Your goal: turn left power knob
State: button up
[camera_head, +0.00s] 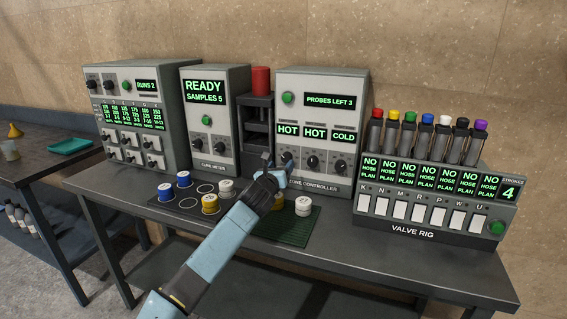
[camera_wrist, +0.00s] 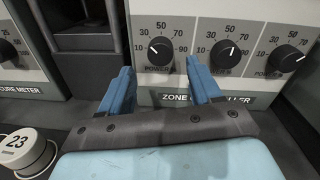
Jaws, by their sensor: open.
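The zone controller (camera_head: 322,120) is a grey box with a row of black power knobs under displays reading HOT, HOT and COLD. In the wrist view its left power knob (camera_wrist: 160,51) has its white mark pointing to the upper left of its dial. The middle knob (camera_wrist: 225,54) points up and slightly right, and the right knob (camera_wrist: 287,59) points right. My gripper (camera_wrist: 160,72) is open and empty. Its blue fingers stand either side of the left knob in the picture; contact cannot be told. In the head view my gripper (camera_head: 277,163) partly covers the left knob.
The cure meter (camera_head: 217,135) stands left of a black press with a red top (camera_head: 261,80). The valve rig (camera_head: 430,200) stands at the right. A white puck marked 23 (camera_wrist: 22,150) lies low left of my gripper. A green mat (camera_head: 285,229) lies in front.

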aim_at(285, 159)
jog(key=shift+x, duration=2.15)
jog(key=c, duration=1)
